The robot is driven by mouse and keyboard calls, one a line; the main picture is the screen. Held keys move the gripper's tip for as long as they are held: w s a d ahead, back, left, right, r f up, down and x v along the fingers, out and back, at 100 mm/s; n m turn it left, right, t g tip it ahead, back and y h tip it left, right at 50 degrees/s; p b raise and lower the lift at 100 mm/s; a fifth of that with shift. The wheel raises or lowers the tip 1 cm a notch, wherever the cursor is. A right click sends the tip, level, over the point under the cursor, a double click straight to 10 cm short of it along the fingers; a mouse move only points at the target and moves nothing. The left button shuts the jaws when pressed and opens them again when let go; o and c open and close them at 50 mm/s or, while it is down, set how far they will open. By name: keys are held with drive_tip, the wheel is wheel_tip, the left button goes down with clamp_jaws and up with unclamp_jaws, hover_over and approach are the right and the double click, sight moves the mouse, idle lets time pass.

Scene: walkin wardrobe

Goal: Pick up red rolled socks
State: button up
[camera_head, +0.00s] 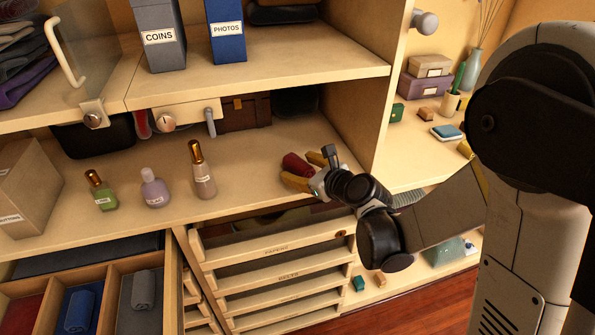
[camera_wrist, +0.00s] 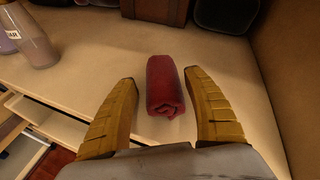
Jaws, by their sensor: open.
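The red rolled socks (camera_head: 297,165) lie on the wooden shelf at its right part, in front of my gripper. In the wrist view the red roll (camera_wrist: 164,86) lies lengthwise between the lines of my two yellow fingers, its near end showing the spiral fold. My gripper (camera_head: 312,168) is open and low over the shelf; in the wrist view its fingertips (camera_wrist: 160,76) stand to the left and right of the roll. A gap shows on each side, and neither finger visibly touches it.
Several bottles (camera_head: 203,170) stand left on the same shelf. A brown box (camera_head: 245,113) is behind. The right side wall (camera_head: 350,115) is close to my gripper. An upper shelf (camera_head: 260,65) overhangs. Drawers (camera_head: 270,250) lie below. Bare shelf surrounds the socks.

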drive_tip(key=shift+w+a+f, duration=0.35)
drive_tip(key=shift+w, duration=0.2)
drive_tip(key=shift+r, duration=0.1)
drive_tip(key=c, duration=0.9)
drive_tip(key=shift+o, duration=0.2)
